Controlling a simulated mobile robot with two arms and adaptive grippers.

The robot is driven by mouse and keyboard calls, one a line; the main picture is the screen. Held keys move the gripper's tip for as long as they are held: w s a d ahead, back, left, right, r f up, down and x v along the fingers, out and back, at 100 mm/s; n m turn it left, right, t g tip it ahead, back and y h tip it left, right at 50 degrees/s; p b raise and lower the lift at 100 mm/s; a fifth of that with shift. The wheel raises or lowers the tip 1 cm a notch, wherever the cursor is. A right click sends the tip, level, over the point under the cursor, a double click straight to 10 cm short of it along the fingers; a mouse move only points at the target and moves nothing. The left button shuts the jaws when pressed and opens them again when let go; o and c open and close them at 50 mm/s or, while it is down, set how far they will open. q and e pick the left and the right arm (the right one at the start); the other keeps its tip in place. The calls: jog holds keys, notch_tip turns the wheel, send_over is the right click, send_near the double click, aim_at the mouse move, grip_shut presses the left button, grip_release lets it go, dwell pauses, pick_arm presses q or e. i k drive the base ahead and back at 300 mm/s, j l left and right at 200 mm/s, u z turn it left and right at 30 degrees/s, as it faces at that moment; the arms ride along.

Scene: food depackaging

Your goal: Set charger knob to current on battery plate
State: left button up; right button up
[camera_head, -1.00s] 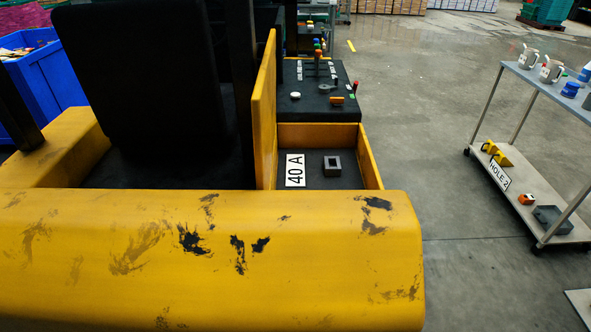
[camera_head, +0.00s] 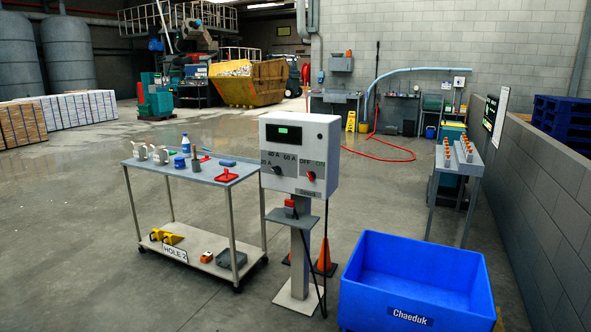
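The charger (camera_head: 322,135) is a light grey box on a post, in the middle of the head view. Its front has a dark display with a small green light, a black knob (camera_head: 277,170) among the marks 20 A, 40 A and 60 A, and a red knob (camera_head: 311,177) below OFF and ON. The black knob is too small to tell which mark it points to. The battery plate, a white label reading 40 A, shows only in the earlier frame, in the yellow vehicle's open compartment. Neither of my grippers is in view.
A two-level cart (camera_head: 190,172) with jugs and tools stands left of the charger. A blue bin (camera_head: 415,260) stands close at right, orange cones (camera_head: 325,256) behind the post. A cable hangs from the charger. The floor at front left is clear.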

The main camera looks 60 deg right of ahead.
aim_at(277, 169)
jog(key=l+z, duration=0.15)
jog(key=l, duration=0.3)
jog(key=i+l+z, duration=0.15)
jog(key=l, duration=0.3)
jog(key=i+l+z, duration=0.15)
jog(key=l, duration=0.25)
jog(key=i+l+z, duration=0.15)
jog(key=l, duration=0.25)
jog(key=i+l+z, duration=0.15)
jog(key=l, duration=0.25)
